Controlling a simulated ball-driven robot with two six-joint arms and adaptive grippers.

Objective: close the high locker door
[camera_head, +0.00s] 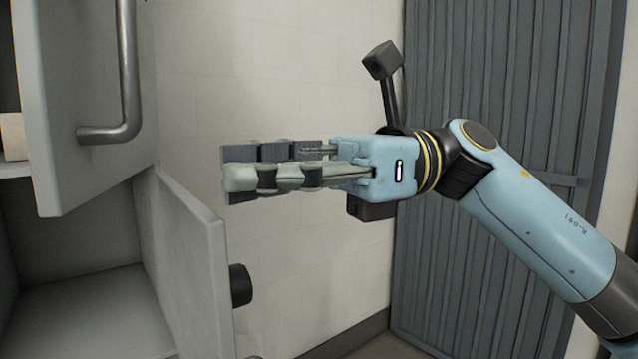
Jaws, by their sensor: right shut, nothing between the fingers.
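The high locker door (75,70) stands open at the upper left, a pale grey panel with a curved metal bar handle (127,75) on its face. Part of the locker opening shows behind it at the far left. My right gripper (228,172) is shut and empty. It points left, to the right of the door and a little lower than the handle in the picture, apart from both. My left gripper is not in view.
A lower door (190,255) also stands open, with a dark round knob (240,285), below my right gripper. A bare lower compartment (85,305) lies behind it. A pale tiled wall (290,65) and a grey ribbed panel (480,80) stand behind.

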